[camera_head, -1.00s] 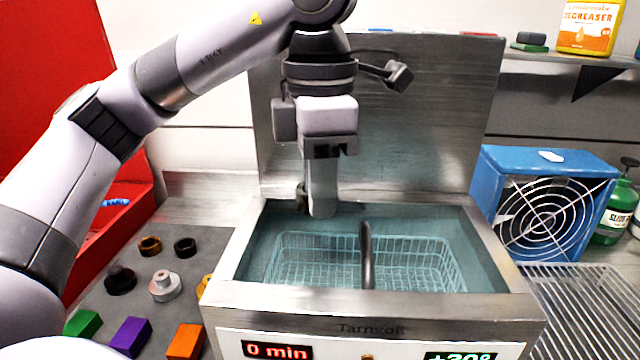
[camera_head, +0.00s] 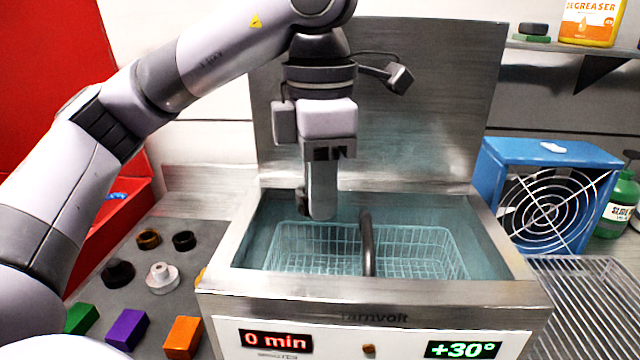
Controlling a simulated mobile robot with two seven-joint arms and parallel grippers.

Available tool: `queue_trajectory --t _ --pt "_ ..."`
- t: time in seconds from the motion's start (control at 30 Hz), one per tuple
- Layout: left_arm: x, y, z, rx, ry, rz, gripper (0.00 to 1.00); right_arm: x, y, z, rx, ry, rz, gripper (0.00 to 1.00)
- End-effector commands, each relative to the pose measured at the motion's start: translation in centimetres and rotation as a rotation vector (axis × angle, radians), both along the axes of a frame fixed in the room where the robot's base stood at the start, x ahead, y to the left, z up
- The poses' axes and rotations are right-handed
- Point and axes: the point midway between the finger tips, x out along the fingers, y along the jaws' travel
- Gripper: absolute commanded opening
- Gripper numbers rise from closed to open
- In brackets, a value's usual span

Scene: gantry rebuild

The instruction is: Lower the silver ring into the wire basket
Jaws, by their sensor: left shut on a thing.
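My left gripper (camera_head: 320,205) points straight down over the back left part of the open steel tank. It is shut, and a small dark grey piece (camera_head: 302,200) shows at the left side of its fingers. This fits the silver ring, but its shape is mostly hidden by the fingers. The wire basket (camera_head: 425,232), pale and rectangular, sits inside the tank in bluish liquid. Its dark curved handle (camera_head: 367,245) stands up just right of the gripper. The fingertips appear near the basket's back rim; I cannot tell their height above it. My right gripper is not in view.
The tank (camera_head: 350,289) has a raised steel lid (camera_head: 430,110) behind the gripper. A blue fan box (camera_head: 490,195) and a wire rack (camera_head: 585,300) stand right. A grey mat (camera_head: 205,240) with several rings, flanged parts and coloured blocks lies left, near a red bin (camera_head: 130,205).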

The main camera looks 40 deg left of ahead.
Motion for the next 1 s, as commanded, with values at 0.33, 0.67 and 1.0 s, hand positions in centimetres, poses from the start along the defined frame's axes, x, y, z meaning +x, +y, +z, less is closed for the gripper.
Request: queue_trajectory --t 0.33,0.67,1.0 --pt "0.0 0.0 -2.0 -0.001 -0.001 0.001 0.0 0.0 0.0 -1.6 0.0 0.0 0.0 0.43" --pt "0.0 0.0 -3.6 0.0 0.0 0.001 0.0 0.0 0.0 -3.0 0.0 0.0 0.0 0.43" --pt "0.0 0.0 -5.3 0.0 0.0 0.0 0.0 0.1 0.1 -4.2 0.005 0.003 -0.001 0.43"
